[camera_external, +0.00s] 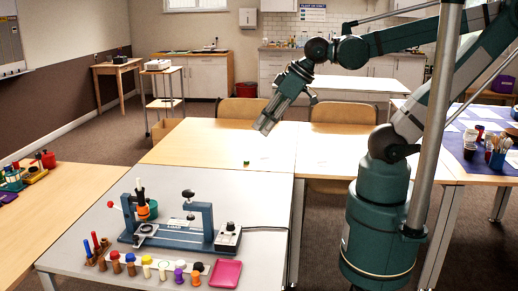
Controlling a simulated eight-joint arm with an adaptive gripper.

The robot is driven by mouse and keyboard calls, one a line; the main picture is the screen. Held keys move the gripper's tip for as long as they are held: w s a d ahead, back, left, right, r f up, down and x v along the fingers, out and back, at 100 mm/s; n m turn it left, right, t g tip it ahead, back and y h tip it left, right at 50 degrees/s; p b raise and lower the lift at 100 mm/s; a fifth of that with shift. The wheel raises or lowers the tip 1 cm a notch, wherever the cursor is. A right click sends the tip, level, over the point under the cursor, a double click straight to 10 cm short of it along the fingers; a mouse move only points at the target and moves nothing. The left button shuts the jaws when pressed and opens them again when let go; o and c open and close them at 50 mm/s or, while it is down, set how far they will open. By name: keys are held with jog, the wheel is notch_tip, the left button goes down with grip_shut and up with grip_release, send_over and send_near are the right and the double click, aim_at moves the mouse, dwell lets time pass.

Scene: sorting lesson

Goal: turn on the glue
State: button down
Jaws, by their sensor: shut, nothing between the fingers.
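No thing in view is plainly marked as the glue. A blue bench device (180,242) with two uprights stands on the grey table. A small control box (228,237) with a dark knob is at its right end; its switch setting is too small to read. A dark cable runs right from it. My gripper (264,127) is shut and empty, pointing down in the air above the far wooden table, well away from the device.
A pink tray (225,273) lies right of the bottles. An orange and green pot (147,208) with a handle stands behind the device. A small green item (246,163) lies on the wooden table (200,145). Jars and brushes (494,150) stand at far right. The grey table's right side is mostly clear.

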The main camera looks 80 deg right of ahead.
jog(key=w+a+m, duration=0.2)
jog(key=m+g+h+p, duration=0.25)
jog(key=m+g, duration=0.35)
jog(key=m, duration=0.8)
send_over(226, 233)
jog(key=s+a+f+x, duration=0.1)
jog(key=a+x, duration=0.1)
jog(key=x, duration=1)
jog(key=shift+w+a+f+m+g+y+p, duration=0.1)
jog(key=shift+a+f+m+g+y+p, duration=0.15)
jog(key=shift+a, duration=0.35)
jog(key=shift+a+f+m+g+y+p, duration=0.15)
jog(key=shift+a+f+m, duration=0.15)
jog(key=shift+a, duration=0.35)
jog(key=shift+f, duration=0.15)
jog(key=shift+d+f+b, duration=0.3)
jog(key=shift+f+b, duration=0.2)
jog(key=shift+f, duration=1.75)
jog(key=shift+d+f+b, duration=0.35)
jog(key=shift+f+b, duration=0.15)
jog(key=shift+f, duration=1.75)
jog(key=shift+d+f+b, duration=0.3)
jog(key=shift+f+b, duration=0.2)
jog(key=shift+f, duration=1.75)
